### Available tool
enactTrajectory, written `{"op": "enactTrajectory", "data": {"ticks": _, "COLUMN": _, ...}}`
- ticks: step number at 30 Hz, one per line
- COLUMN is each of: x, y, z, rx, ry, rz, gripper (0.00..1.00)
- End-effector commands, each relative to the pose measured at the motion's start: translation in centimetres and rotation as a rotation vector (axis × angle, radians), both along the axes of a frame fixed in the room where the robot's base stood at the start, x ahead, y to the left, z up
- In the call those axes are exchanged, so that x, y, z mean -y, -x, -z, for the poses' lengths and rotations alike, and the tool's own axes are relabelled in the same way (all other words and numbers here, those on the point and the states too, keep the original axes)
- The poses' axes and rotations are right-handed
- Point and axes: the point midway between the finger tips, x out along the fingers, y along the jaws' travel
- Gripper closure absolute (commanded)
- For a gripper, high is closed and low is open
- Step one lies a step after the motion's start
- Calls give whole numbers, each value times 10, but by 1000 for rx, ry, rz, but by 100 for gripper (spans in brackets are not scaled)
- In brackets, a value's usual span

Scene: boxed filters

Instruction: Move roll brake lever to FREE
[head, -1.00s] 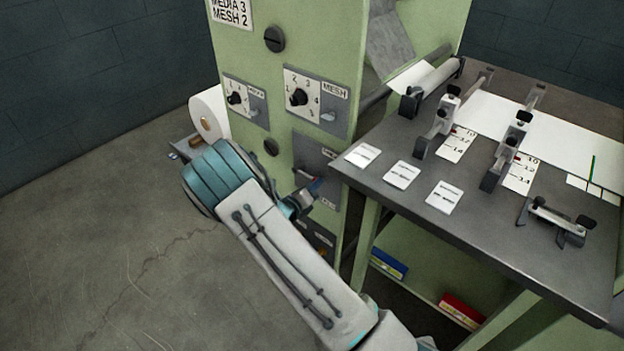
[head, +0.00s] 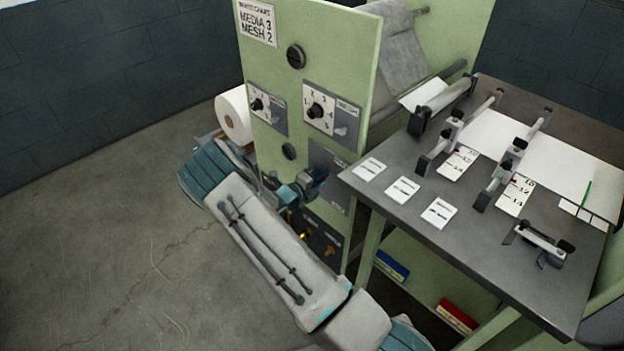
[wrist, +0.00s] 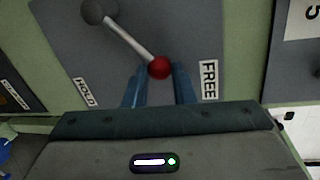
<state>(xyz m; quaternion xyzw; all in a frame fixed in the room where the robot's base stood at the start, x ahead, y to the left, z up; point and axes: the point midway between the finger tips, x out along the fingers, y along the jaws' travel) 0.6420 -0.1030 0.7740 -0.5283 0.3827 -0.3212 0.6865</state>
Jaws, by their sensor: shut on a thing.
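The roll brake lever is a thin pale rod (wrist: 130,40) with a red ball knob (wrist: 159,68), running from a dark round pivot (wrist: 99,10) on a grey plate (wrist: 60,40). In the wrist view the knob lies between the HOLD label (wrist: 87,93) and the FREE label (wrist: 208,80), somewhat nearer FREE. My gripper (wrist: 158,80) has its two blue fingers on either side of the knob, shut on it. In the head view my gripper (head: 316,178) is at the grey plate (head: 328,158) on the green machine, and it hides the lever.
The table (head: 365,200) stands right of the plate, its corner close to my gripper. Two dials, MEDIA (head: 258,104) and MESH (head: 317,111), are above. A lower dark panel (head: 320,235) has yellow parts. A white roll (head: 233,118) is behind my arm. Floor at left is clear.

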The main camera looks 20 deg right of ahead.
Motion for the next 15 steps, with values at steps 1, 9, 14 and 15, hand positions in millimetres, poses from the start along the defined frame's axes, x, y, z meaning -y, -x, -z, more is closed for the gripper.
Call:
{"op": "enactTrajectory", "data": {"ticks": 1, "x": 0, "y": -1, "z": -1, "rx": -1, "ry": 2, "rz": -1, "gripper": 100}}
{"op": "enactTrajectory", "data": {"ticks": 9, "x": 0, "y": -1, "z": -2, "rx": -2, "ry": 4, "rz": -1, "gripper": 100}}
{"op": "enactTrajectory", "data": {"ticks": 14, "x": 0, "y": -1, "z": -2, "rx": -1, "ry": 4, "rz": -2, "gripper": 55}}
{"op": "enactTrajectory", "data": {"ticks": 15, "x": 0, "y": -1, "z": -2, "rx": -1, "ry": 3, "rz": -1, "gripper": 55}}
